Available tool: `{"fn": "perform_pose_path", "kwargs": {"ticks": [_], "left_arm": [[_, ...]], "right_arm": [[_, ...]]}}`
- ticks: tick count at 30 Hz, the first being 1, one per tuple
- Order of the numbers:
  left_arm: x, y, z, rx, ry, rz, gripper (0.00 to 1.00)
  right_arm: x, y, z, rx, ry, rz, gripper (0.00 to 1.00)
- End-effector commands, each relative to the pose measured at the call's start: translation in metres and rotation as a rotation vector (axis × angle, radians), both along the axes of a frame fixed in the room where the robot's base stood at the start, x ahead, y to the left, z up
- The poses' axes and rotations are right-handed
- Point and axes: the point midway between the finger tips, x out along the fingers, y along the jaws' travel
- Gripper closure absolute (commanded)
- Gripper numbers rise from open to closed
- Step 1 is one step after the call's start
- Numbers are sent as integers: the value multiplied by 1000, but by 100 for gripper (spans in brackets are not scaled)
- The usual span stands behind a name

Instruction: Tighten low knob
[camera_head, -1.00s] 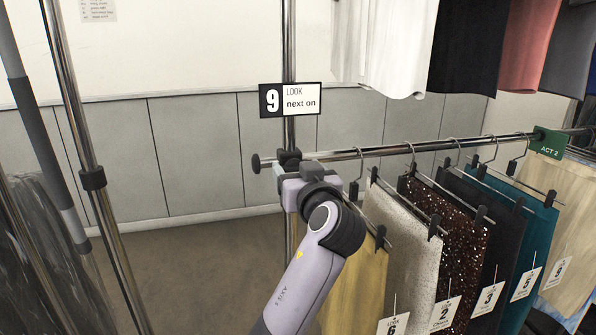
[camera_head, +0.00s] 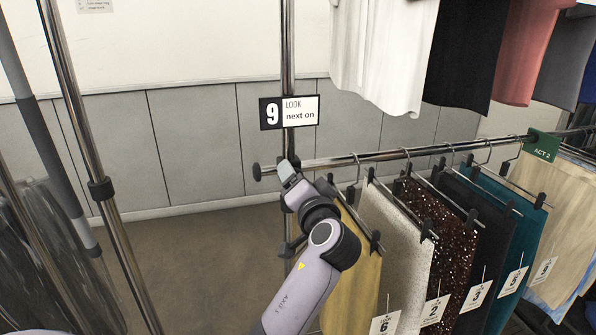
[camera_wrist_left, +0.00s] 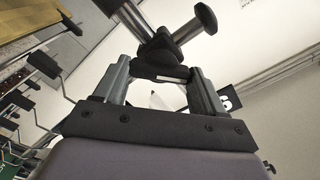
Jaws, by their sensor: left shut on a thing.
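My left gripper (camera_head: 288,176) is at the clamp where the low rail (camera_head: 390,153) meets the chrome post (camera_head: 288,60). In the left wrist view its two fingers (camera_wrist_left: 159,76) are shut on a black knob (camera_wrist_left: 160,71), which I take for the low knob, just under the clamp (camera_wrist_left: 158,48). The chrome rail end with its black cap (camera_wrist_left: 205,17) sticks out beyond the clamp. In the head view the gripper hides the knob and most of the clamp. My right gripper is not in view.
Several garments on clip hangers, such as the gold one (camera_head: 365,275), hang close right of my arm. A "LOOK 9" sign (camera_head: 290,112) is on the post above. Shirts (camera_head: 385,60) hang higher. A dark piece (camera_head: 286,248) shows lower by the post.

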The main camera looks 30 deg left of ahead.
Motion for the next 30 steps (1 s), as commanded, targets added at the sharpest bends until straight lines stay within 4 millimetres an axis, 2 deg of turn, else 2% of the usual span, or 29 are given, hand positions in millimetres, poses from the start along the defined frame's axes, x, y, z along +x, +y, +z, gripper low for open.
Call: {"fn": "perform_pose_path", "kwargs": {"ticks": [1, 9, 21, 30], "left_arm": [[0, 0, 3, 29, 37, 0, 60], [1, -1, 0, 197, 229, -1, 60], [1, -1, -2, 395, 460, -1, 60], [1, -1, -3, 468, 546, -2, 60]], "right_arm": [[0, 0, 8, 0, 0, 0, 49], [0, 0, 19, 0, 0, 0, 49], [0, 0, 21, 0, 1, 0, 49], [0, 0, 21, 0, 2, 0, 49]]}}
